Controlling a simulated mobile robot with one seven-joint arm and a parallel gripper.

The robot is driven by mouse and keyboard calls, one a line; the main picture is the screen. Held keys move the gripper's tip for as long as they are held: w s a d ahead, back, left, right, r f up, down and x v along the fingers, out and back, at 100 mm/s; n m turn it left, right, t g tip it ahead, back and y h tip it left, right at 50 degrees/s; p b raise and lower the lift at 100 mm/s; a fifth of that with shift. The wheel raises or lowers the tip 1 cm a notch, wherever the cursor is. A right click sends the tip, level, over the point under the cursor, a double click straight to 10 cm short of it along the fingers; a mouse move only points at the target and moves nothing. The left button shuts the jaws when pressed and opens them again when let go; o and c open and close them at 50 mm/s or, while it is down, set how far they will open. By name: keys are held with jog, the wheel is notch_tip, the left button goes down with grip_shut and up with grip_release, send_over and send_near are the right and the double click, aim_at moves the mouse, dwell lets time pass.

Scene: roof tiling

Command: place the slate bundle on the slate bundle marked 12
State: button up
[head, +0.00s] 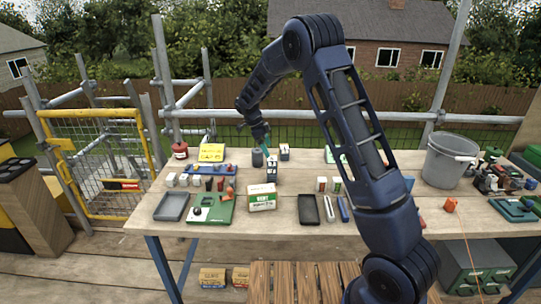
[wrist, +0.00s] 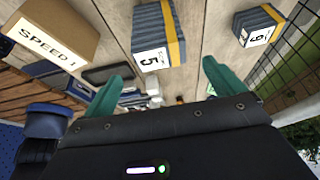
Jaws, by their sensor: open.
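My gripper (head: 266,146) is open and empty above the back middle of the table. Its two teal fingers stand wide apart in the wrist view (wrist: 168,82). A grey slate bundle with a yellow band and a label reading 5 (wrist: 158,35) stands beyond the fingertips. A second banded bundle, with a label that looks like 9 or 6 (wrist: 257,25), is to its right. In the head view, one small dark bundle with a white label (head: 272,172) stands below my gripper, and another (head: 284,153) is just behind it. No label reading 12 is legible.
A white and green box (head: 262,197) stands in front of the bundles. A grey bucket (head: 449,160) is at the right. Bare wood shows between several small items.

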jog(key=v, duration=0.5)
jog(key=s+d+r+n+t+y, duration=0.15)
jog(key=s+d+r+n, duration=0.25)
jog(key=s+d+r, duration=0.6)
jog(key=s+d+r+n+y, duration=0.2)
jog(key=s+d+r+n, duration=0.4)
jog(key=d, duration=0.7)
jog(key=s+d+n+t, duration=0.1)
jog(key=s+d+n, duration=0.3)
jog(key=s, duration=0.7)
jog(key=s+d+n+t, duration=0.2)
jog(key=s+d+n, duration=0.2)
jog(key=s+d, duration=0.3)
jog(key=s+y, duration=0.1)
jog(key=s, duration=0.4)
jog(key=shift+d, duration=0.25)
